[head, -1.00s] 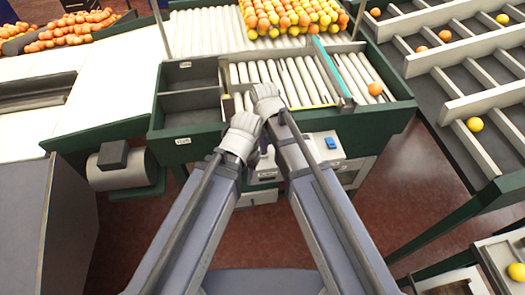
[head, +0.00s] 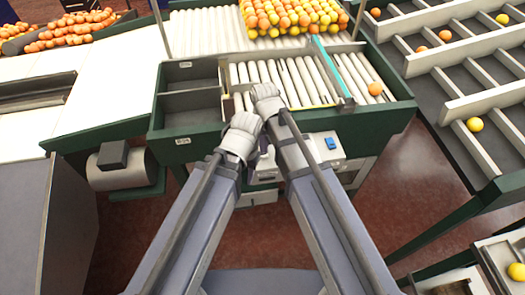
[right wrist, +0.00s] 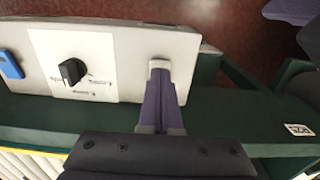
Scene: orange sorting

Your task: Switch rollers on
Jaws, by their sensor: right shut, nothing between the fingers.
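The rollers (head: 285,82) lie in a green-framed bed in front of me. A pale control box (head: 322,147) sits on the front of that frame. It carries a blue switch (head: 331,143), which also shows at the left edge of the right wrist view (right wrist: 10,64). The right wrist view shows a black rotary knob (right wrist: 72,71) on a white labelled plate, with its pointer marks too small to read. My right gripper (right wrist: 160,66) is shut and empty, over the box's face beside the knob and apart from it. My left gripper's fingers are hidden behind its wrist in the head view.
Oranges and yellow fruit (head: 290,17) are piled at the far end of the rollers. One orange (head: 375,89) lies at their right. Divided lanes (head: 480,100) stand at right. A grey compartment bin (head: 190,102) is left of the rollers.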

